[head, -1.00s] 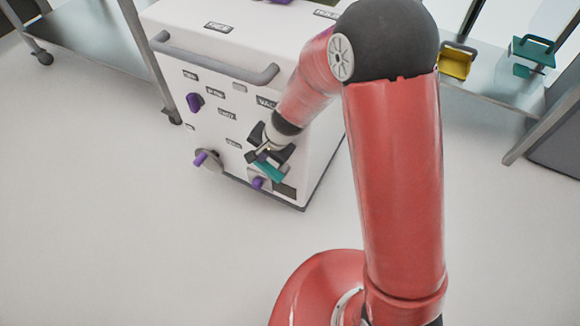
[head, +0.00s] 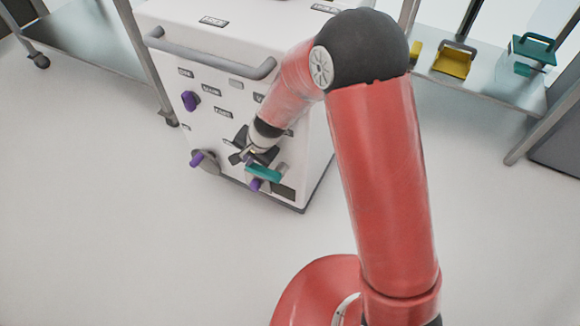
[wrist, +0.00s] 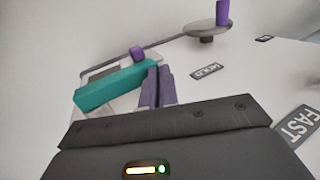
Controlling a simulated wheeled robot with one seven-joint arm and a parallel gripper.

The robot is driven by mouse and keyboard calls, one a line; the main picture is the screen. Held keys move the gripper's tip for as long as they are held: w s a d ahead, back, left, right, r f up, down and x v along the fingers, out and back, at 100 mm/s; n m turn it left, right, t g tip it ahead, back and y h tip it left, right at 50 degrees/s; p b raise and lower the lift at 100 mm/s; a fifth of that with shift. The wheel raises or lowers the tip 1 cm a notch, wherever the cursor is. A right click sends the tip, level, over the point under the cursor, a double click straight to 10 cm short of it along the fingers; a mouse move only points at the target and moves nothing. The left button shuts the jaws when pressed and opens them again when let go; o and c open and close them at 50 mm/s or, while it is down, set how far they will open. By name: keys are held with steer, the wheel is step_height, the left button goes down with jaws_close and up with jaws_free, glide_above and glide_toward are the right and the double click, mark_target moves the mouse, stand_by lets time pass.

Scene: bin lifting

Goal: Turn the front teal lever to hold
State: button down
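The front teal lever (head: 265,173) sits low on the front of a white cart. It lies nearly level in the head view. In the wrist view the teal lever (wrist: 118,88) runs up to the left side of my fingers, and I cannot tell whether they touch. My gripper (head: 247,158) is just above the lever's left part in the head view. In the wrist view its two fingers (wrist: 157,86) are together with nothing visible between them. A HOLD label (wrist: 207,72) shows right of the fingers, and a FAST label (wrist: 298,126) lies nearer.
The white cart (head: 200,65) has a grey handle (head: 205,58) across its upper front. Purple knobs (head: 189,101) stick out of its front, one on a round grey base (head: 207,161). Shelves stand behind, with a yellow bin (head: 453,61) and a teal bin (head: 530,50).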

mark_target(260, 169)
steer(key=shift+f, duration=0.25)
steer(key=shift+r, duration=0.1)
steer(key=p+v, duration=0.1)
steer(key=v, duration=0.7)
stand_by(0.7)
